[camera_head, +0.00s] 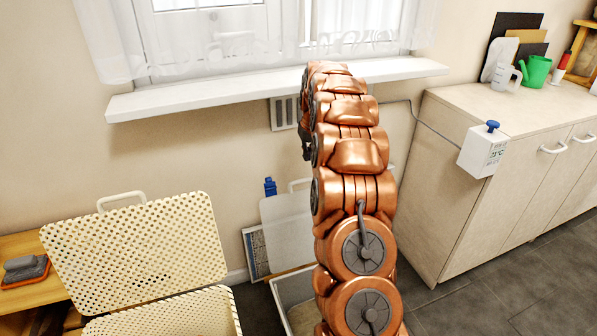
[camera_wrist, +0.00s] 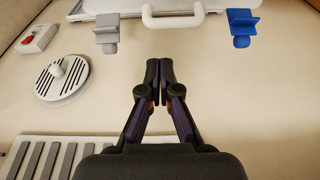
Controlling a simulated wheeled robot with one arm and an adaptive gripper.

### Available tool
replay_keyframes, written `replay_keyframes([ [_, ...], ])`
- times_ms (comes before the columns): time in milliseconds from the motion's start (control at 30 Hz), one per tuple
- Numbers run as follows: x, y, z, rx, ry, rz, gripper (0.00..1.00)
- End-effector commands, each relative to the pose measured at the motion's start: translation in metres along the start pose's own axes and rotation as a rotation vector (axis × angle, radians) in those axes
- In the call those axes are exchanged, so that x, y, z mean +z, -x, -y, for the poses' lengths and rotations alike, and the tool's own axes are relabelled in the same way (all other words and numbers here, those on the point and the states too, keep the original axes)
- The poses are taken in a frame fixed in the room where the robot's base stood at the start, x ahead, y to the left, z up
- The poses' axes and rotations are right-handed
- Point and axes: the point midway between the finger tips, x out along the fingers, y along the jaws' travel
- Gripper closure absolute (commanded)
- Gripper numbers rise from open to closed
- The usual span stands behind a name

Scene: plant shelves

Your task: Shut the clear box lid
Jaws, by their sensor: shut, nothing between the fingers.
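The clear box (camera_head: 283,292) stands on the floor, partly hidden behind my arm. Its pale see-through lid (camera_head: 283,228) is open and stands upright near the wall. In the wrist view, the lid's edge (camera_wrist: 125,16) runs along the top. It has a white handle (camera_wrist: 172,22), a blue clip (camera_wrist: 241,27) and a grey clip (camera_wrist: 106,33). My gripper (camera_wrist: 158,68) is shut and empty in front of the wall, its tips apart from the handle in the picture. In the head view my gripper is mostly hidden by my arm.
A cream perforated basket (camera_head: 170,316) with its lid (camera_head: 135,253) raised stands left of the box. A windowsill (camera_head: 240,88) juts out above, with a wall vent (camera_head: 283,113) below it. A cabinet (camera_head: 450,190) stands at right, with a small white device (camera_head: 482,152) on it.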

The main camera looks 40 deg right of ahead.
Motion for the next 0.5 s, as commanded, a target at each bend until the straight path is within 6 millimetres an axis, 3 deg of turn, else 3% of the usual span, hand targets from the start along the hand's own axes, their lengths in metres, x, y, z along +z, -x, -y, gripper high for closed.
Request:
replay_keyframes([
  [267, -0.001, -0.019, 0.006, -0.002, 0.008, 0.002, 1.0],
  [500, -0.001, -0.055, 0.004, -0.001, 0.007, 0.0, 1.0],
])
